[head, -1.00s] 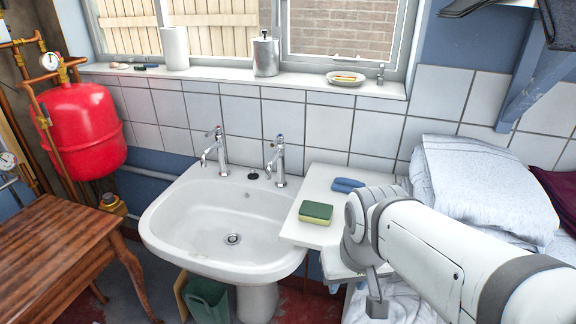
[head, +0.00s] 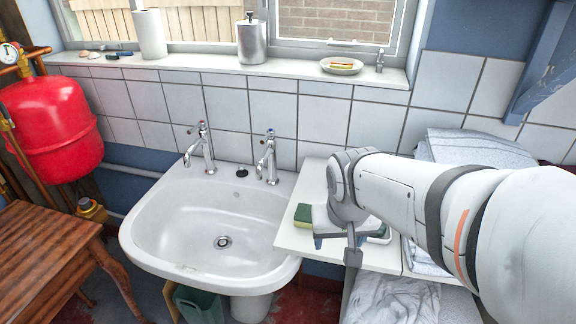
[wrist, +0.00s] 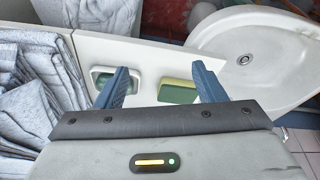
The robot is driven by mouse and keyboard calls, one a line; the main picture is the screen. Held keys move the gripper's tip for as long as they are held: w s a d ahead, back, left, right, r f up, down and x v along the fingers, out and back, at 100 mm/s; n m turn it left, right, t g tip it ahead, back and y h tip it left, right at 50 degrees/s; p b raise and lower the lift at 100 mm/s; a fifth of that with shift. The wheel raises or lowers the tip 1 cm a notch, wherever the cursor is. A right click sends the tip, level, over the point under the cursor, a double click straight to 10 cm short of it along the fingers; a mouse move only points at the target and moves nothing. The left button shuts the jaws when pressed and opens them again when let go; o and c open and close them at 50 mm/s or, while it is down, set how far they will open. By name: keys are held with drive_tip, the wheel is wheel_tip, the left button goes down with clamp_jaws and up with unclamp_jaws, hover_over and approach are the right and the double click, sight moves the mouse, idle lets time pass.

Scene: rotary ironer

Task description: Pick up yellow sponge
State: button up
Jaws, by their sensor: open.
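The sponge (head: 302,215), green on top with a yellow layer, lies flat on the white ledge beside the sink. In the wrist view my gripper (wrist: 160,67) is open and empty. The sponge (wrist: 178,92) appears between its fingers, nearer the right finger, which overlaps the sponge's right edge. I cannot tell how high the fingertips are above the ledge.
The white sink (head: 200,222) with two taps is left of the ledge (head: 290,245). A small dish with a green item (wrist: 101,78) is on the ledge by the left finger. Folded towels (wrist: 30,98) lie at the ledge's far side. The tiled wall and sill (head: 210,68) stand behind.

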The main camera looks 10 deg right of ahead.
sight(302, 218)
drive_tip(key=o, duration=0.8)
drive_tip(key=w+f+m, duration=0.1)
drive_tip(key=w, duration=0.3)
drive_tip(key=w+a+f+m, duration=0.1)
drive_tip(key=w, duration=0.4)
drive_tip(key=w+a+f+m+t+h+p, duration=0.1)
drive_tip(key=w+f, duration=0.1)
drive_tip(key=w, duration=0.3)
drive_tip(key=shift+c, duration=0.2)
drive_tip(key=shift+w+f, duration=0.5)
drive_tip(key=shift+f, duration=0.1)
drive_tip(key=shift+w+x, duration=0.15)
drive_tip(key=shift+x, duration=1.6)
drive_tip(key=shift+w+x, duration=0.2)
drive_tip(key=shift+x, duration=1.6)
